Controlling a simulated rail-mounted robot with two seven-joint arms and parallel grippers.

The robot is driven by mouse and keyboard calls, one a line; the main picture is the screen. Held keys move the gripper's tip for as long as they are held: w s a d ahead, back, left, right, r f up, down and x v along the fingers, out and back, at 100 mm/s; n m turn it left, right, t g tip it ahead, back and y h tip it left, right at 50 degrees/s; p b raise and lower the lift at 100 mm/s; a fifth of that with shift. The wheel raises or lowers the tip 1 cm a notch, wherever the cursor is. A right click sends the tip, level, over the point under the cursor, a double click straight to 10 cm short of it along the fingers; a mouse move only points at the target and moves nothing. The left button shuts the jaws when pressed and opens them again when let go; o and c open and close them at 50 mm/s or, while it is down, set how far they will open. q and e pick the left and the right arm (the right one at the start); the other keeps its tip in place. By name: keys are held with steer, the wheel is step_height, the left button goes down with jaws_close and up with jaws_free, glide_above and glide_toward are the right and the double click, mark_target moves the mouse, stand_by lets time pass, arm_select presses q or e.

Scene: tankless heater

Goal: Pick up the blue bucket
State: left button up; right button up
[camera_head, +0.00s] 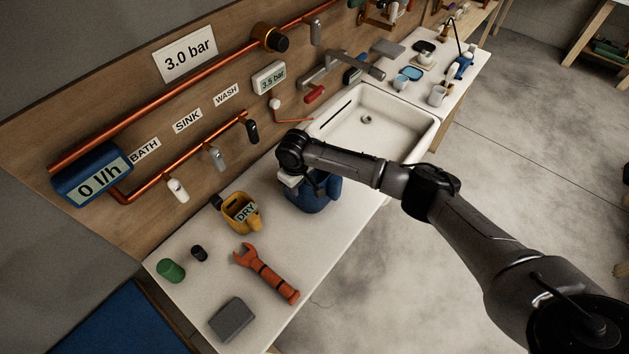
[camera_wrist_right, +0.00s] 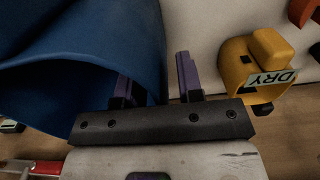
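The blue bucket (camera_head: 312,198) stands on the white counter (camera_head: 330,240), left of the sink, partly hidden behind my right arm. It fills the upper left of the right wrist view (camera_wrist_right: 90,40), with its dark opening towards the camera. My right gripper (camera_head: 318,183) is at the bucket's rim. In the right wrist view its two purple fingers (camera_wrist_right: 157,85) are apart: the left one is in front of the dark opening, seemingly inside, and the right one is outside the wall. A gap shows between the wall and the right finger. My left gripper is out of view.
A yellow device marked DRY (camera_head: 241,213) stands just left of the bucket. An orange wrench (camera_head: 267,272), a grey block (camera_head: 231,320) and a green cylinder (camera_head: 171,270) lie further left. The sink (camera_head: 375,125) is to the right. Taps and copper pipes line the wooden backboard.

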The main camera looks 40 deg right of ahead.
jaws_close()
steer(key=shift+r, duration=0.1)
stand_by(1.2)
